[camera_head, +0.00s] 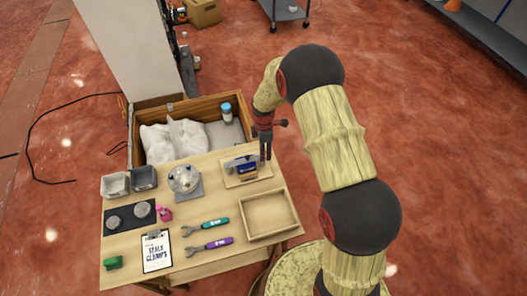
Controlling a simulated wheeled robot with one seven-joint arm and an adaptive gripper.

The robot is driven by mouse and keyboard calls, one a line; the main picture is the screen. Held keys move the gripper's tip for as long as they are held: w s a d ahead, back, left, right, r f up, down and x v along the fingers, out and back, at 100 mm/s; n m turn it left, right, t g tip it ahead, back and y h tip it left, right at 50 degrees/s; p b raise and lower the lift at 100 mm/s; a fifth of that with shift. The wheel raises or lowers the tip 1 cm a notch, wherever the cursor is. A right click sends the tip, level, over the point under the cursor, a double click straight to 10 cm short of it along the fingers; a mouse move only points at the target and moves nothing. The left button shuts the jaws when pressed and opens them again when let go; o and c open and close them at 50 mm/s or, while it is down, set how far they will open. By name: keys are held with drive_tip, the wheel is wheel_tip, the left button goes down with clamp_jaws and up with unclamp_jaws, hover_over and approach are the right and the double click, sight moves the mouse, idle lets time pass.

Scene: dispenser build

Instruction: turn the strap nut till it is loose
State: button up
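A small blue and metal assembly (244,167) sits on a light wooden board (256,180) at the right back of the table. It seems to be the strapped part. The strap nut itself is too small to make out. My gripper (266,157) points down at the right end of this assembly, close beside it. I cannot tell whether it touches. Its dark fingers look close together, and nothing is clearly seen between them. A teal-handled wrench (211,225) and a purple-handled wrench (213,246) lie at the front of the table.
An empty wooden tray (246,235) stands at the front right. An open crate (136,150) with white bags is behind.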

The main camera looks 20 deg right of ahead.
wheel_tip(320, 180, up, 11)
drive_tip(key=shift+r, duration=0.2)
idle(0.3)
idle(0.3)
